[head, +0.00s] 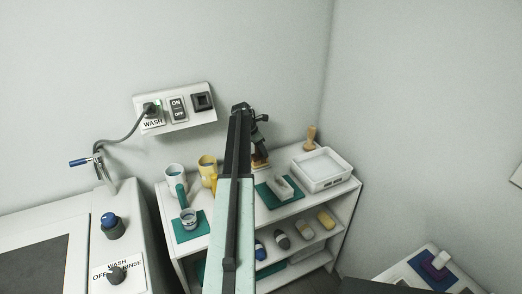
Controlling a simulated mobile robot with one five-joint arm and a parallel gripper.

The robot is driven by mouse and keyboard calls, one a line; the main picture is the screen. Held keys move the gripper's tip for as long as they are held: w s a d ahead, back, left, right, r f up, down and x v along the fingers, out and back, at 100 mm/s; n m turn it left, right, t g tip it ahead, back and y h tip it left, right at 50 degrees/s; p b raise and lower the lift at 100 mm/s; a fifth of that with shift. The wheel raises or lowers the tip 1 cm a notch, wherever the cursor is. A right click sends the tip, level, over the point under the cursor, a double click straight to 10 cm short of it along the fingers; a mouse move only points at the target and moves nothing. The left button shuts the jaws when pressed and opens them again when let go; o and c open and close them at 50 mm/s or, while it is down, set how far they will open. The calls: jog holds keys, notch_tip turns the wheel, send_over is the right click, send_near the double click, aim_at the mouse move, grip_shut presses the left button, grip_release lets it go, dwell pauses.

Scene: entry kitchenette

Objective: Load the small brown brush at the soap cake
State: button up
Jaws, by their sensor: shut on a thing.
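My gripper (261,148) is beyond the end of my arm, over the back of the white shelf unit's top. It is shut on a small brown thing (260,162), which looks like the brush; the jaws partly hide it. A pale block-like thing (284,187), perhaps the soap cake, lies on a teal mat (269,199) in front and to the right of my gripper. The gap between the brush and the shelf top is too small to tell.
A white tray (346,181) and a wooden-handled thing (311,138) stand to the right. Left are a white mug (175,178), a yellow mug (207,168) and a small cup (189,219) on a teal mat. Several items lie on the lower shelf (291,258). Walls close off the back and right.

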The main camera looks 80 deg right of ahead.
dwell(0.4)
notch_tip(320, 180, up, 7)
jog(key=p, duration=0.7)
jog(key=shift+r, duration=0.1)
dwell(0.4)
notch_tip(320, 180, down, 6)
jog(key=b, duration=0.6)
jog(key=shift+f+b, duration=0.55)
jog(key=shift+f, duration=0.1)
dwell(1.6)
notch_tip(320, 180, up, 7)
jog(key=p, duration=0.7)
jog(key=shift+r, duration=0.1)
